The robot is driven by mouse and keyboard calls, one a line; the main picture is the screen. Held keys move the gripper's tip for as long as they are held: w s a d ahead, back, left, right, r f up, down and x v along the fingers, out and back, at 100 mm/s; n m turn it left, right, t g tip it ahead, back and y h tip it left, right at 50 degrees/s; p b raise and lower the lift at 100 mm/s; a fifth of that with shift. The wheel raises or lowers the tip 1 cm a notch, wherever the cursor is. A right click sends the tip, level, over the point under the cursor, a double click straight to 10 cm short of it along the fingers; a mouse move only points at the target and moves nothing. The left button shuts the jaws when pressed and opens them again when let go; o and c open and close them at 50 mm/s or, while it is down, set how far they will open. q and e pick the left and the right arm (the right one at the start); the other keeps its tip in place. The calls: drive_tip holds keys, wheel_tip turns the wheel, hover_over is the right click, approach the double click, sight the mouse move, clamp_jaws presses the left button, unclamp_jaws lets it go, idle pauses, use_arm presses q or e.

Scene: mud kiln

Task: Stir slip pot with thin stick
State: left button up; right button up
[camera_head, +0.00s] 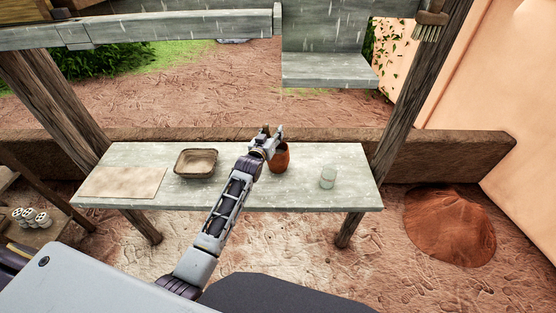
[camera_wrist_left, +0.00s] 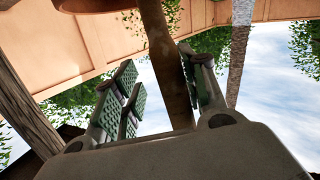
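The slip pot is an orange-brown pot (camera_head: 281,160) standing on the grey bench, right of its middle. My left gripper (camera_head: 272,135) is at the pot's upper left edge and partly covers its mouth. In the left wrist view an orange-brown rim (camera_wrist_left: 95,4) shows at the top. There a brown stick-like piece (camera_wrist_left: 170,65) runs between the green-padded fingers of the left gripper (camera_wrist_left: 165,95), close to the right finger. A clear gap shows between it and the left finger, so the fingers look apart. My right gripper is not in view.
On the grey bench (camera_head: 235,197) are a flat tan board (camera_head: 122,182), a square brown bowl (camera_head: 180,170) and a pale green cup (camera_head: 328,177). Wooden posts (camera_head: 400,110) flank the bench, with a beam above. A low wall (camera_head: 440,157) runs behind. A clay heap (camera_head: 450,225) lies right.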

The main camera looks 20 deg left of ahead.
use_arm(q)
drive_tip(key=shift+s, duration=0.15)
drive_tip(key=shift+s, duration=0.65)
drive_tip(key=s, duration=0.6)
drive_tip(key=shift+s+a+r, duration=0.15)
drive_tip(key=shift+a+r, duration=0.05)
drive_tip(key=shift+r, duration=0.2)
idle(0.4)
